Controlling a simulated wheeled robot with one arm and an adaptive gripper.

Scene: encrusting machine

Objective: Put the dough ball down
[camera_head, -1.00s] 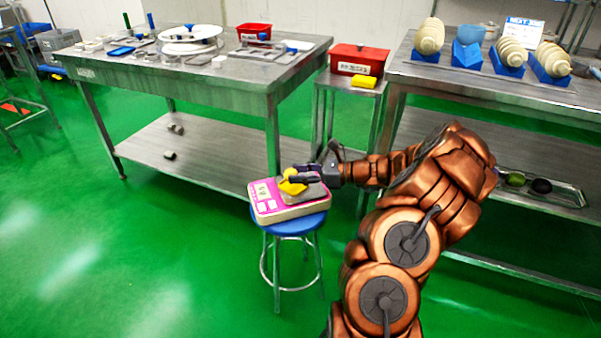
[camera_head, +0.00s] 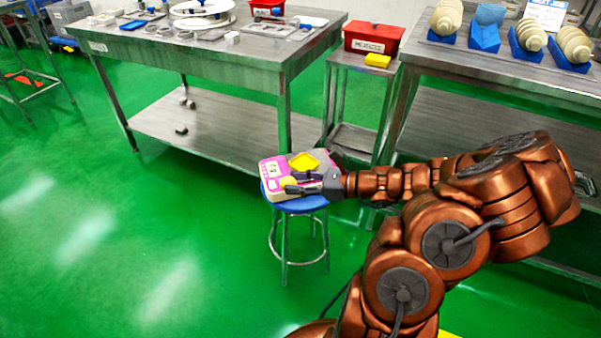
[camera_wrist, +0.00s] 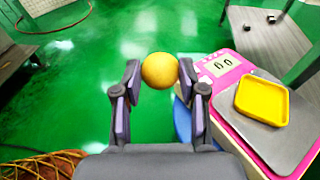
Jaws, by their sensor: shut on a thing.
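The dough ball (camera_wrist: 159,70) is a smooth yellow-orange ball between my gripper's (camera_wrist: 159,84) fingertips, shut on it in the wrist view. In the head view the ball (camera_head: 289,183) and my gripper (camera_head: 300,186) are at the near side of the pink scale (camera_head: 270,169). In the wrist view the scale (camera_wrist: 224,68) lies to the right of the ball, with green floor behind the ball. A square yellow tray (camera_wrist: 263,100) sits empty on the scale's grey plate; it also shows in the head view (camera_head: 304,162).
The scale stands on a round blue stool (camera_head: 306,205). A steel table (camera_head: 200,60) with white plates and small parts is behind it. A red box (camera_head: 373,37) and yellow block (camera_head: 378,60) stand on a small side stand. Green floor is open at left.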

